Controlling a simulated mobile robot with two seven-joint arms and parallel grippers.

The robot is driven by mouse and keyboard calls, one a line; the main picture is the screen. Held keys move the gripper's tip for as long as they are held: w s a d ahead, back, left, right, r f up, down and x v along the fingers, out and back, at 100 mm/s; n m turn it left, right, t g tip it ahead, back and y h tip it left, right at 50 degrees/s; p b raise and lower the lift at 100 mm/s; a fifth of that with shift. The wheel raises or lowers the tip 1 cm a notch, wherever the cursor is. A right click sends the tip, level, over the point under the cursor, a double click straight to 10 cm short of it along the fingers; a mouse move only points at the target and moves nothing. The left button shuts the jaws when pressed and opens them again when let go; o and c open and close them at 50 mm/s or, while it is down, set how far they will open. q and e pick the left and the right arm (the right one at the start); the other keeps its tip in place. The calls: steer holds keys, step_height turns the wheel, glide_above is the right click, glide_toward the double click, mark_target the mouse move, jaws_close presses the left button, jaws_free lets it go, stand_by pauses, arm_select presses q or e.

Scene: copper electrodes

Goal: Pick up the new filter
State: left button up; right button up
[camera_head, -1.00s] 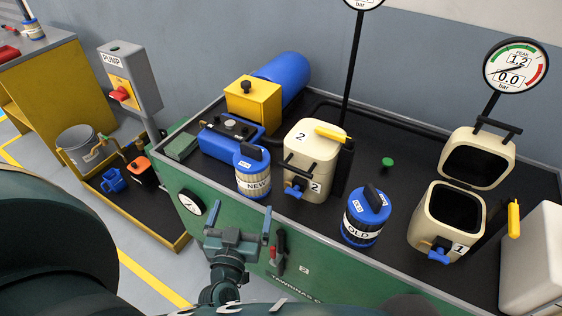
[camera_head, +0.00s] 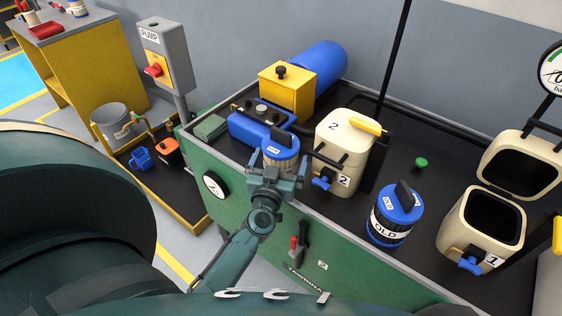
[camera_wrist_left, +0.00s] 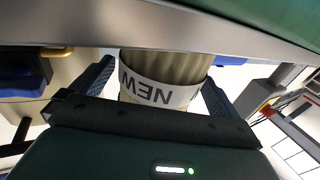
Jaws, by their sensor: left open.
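The new filter (camera_head: 281,150) has a blue cap with a dark handle and stands at the near edge of the green bench, its lower body hidden by my left gripper (camera_head: 277,172). In the left wrist view the filter's pleated body with its white "NEW" label (camera_wrist_left: 160,92) shows between the two fingers of the gripper (camera_wrist_left: 155,98). The fingers are open on either side of it, and I cannot tell whether either touches it. The old filter (camera_head: 384,229), with a blue cap and "OLD" label, stands to the right on the bench. My right gripper is not in view.
Housing 2 (camera_head: 344,135), cream and closed, stands just right of the new filter. Open housing 1 (camera_head: 458,232) is farther right. A blue unit (camera_head: 250,122) and a yellow box (camera_head: 283,92) sit behind. The bench has a raised rim.

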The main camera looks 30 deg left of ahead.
arm_select(q)
steer(key=shift+w+a, duration=0.3)
steer(key=shift+w, duration=0.35)
steer(key=shift+c, duration=0.4)
steer(key=c, duration=0.9)
